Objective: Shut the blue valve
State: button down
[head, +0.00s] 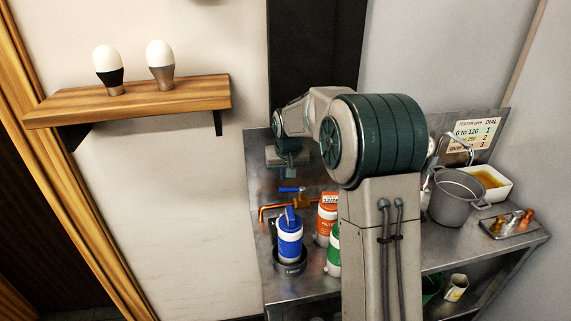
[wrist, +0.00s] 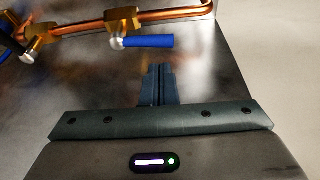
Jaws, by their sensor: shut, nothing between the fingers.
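The blue valve's handle (wrist: 148,41) is a short blue bar on a silver pivot, attached to a brass body (wrist: 124,24) on the copper pipe. It points right, roughly along the nearby pipe. In the head view the handle (head: 290,189) shows small above the orange pipe on the metal bench. My gripper (wrist: 158,85) is shut and empty, its fingers apart from the handle and just below it in the wrist view. In the head view my gripper (head: 287,158) hangs above and behind the valve; its fingertips are hard to make out.
A blue-and-white bottle (head: 289,238) stands in a dark holder before the pipe. An orange bottle (head: 326,215) and a green one (head: 334,250) stand beside it. A grey pot (head: 456,200) is to the right. A second brass fitting (wrist: 37,37) is left on the pipe.

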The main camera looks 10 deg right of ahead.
aim_at(291, 190)
jog(key=x, duration=0.3)
jog(key=shift+w+f, duration=0.1)
jog(key=shift+f, duration=0.25)
jog(key=shift+d, duration=0.1)
jog(key=shift+s+n, duration=0.2)
jog(key=shift+n, duration=0.3)
